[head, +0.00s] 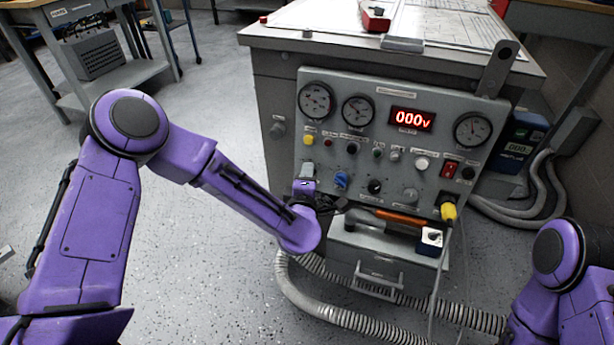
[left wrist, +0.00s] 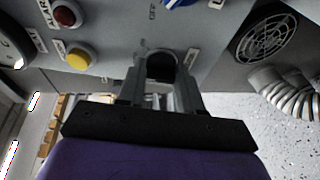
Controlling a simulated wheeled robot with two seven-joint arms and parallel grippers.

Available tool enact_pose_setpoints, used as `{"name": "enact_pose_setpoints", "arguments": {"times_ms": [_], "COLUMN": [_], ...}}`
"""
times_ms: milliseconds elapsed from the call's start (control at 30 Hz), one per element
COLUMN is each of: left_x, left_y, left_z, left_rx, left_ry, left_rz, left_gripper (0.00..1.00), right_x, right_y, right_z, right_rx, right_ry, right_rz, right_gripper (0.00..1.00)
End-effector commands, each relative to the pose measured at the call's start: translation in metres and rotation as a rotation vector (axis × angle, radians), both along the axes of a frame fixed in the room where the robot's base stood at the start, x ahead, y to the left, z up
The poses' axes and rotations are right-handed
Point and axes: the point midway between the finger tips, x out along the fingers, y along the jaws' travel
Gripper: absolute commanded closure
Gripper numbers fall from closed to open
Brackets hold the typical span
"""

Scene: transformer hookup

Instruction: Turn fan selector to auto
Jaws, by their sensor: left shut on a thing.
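The grey control panel (head: 330,135) of a transformer cabinet faces me in the head view. My left gripper (head: 306,188) is at the panel's lower left, left of a blue knob (head: 341,180). In the left wrist view, my left gripper (left wrist: 160,82) has its two fingers on either side of a dark selector knob (left wrist: 161,66) and is shut on it. The fingers hide the knob's sides, and I cannot read its label or its setting. The blue knob also shows at the top edge of the left wrist view (left wrist: 181,2). My right gripper is out of view.
A yellow button (left wrist: 77,59) and a round vent (left wrist: 264,39) flank the held knob. A shelf with an orange-handled tool (head: 400,217) juts out below the panel. A yellow plug (head: 448,212) with a cable is at lower right. Grey hoses (head: 345,317) lie on the floor.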

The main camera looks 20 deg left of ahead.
Motion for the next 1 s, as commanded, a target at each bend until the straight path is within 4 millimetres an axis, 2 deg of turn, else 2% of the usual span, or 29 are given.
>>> {"name": "enact_pose_setpoints", "arguments": {"times_ms": [267, 300, 333, 367, 633, 733, 1000], "left_x": [0.000, 0.000, 0.000, 0.000, -0.001, -0.009, -0.069], "left_y": [0.000, 0.000, 0.000, 0.000, 0.000, -0.003, -0.016], "left_z": [-0.001, -0.001, -0.001, -0.001, 0.000, 0.002, 0.013], "left_rx": [0.001, 0.001, 0.001, 0.001, 0.002, 0.001, 0.005], "left_ry": [0.001, 0.001, 0.001, 0.001, 0.000, 0.001, 0.002], "left_rz": [0.000, 0.000, 0.000, 0.000, -0.001, -0.002, -0.007], "left_gripper": [0.95, 0.55, 0.45, 0.40, 0.40, 0.40, 0.40], "right_x": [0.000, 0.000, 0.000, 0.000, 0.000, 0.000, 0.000], "right_y": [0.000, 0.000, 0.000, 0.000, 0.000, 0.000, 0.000], "right_z": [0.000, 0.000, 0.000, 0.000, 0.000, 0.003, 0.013], "right_rx": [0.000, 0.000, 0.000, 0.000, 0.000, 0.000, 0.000], "right_ry": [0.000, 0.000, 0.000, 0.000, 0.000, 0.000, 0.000], "right_rz": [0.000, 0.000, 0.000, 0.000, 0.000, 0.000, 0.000], "right_gripper": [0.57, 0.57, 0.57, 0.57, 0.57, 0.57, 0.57]}}
